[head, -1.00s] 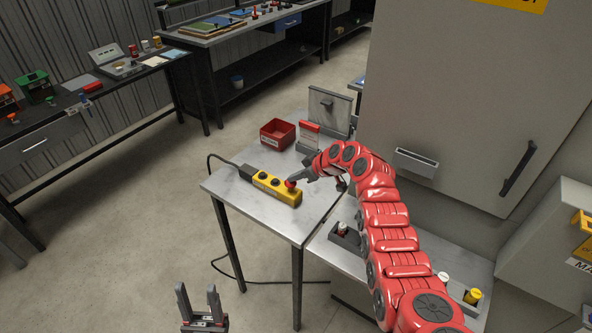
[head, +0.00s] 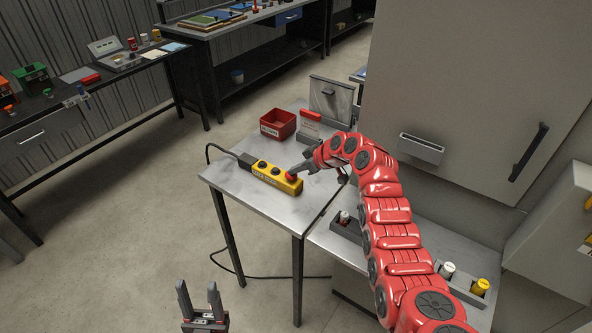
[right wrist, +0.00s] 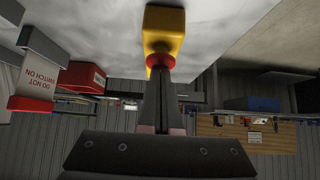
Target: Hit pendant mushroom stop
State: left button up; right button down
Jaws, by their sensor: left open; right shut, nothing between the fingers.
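The yellow pendant (head: 268,171) lies on the metal table with black buttons along its top and a cable at its far-left end. Its red mushroom stop (head: 291,175) is at the end nearest my right arm. My right gripper (head: 294,172) is shut and empty, its tips at the mushroom stop. In the right wrist view the closed fingers (right wrist: 162,82) overlap the red mushroom stop (right wrist: 160,61) on the yellow pendant (right wrist: 163,27); whether they press it I cannot tell. My left gripper (head: 201,297) is open and empty, low in front of the table, far from the pendant.
A red bin (head: 278,124) and a red-and-white sign (head: 310,122) stand behind the pendant on the metal table (head: 235,179). A grey cabinet (head: 455,95) rises at the right. A tray with white and yellow items (head: 465,283) is beside my right arm.

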aim_at(295, 175)
jog(key=shift+f, duration=0.1)
jog(key=shift+r, duration=0.35)
notch_tip(295, 175, up, 3)
jog(key=shift+w+a+r+b, duration=0.1)
jog(key=shift+b, duration=0.4)
jog(key=b+v, duration=0.3)
jog(key=v, duration=0.7)
jog(key=shift+r, duration=0.1)
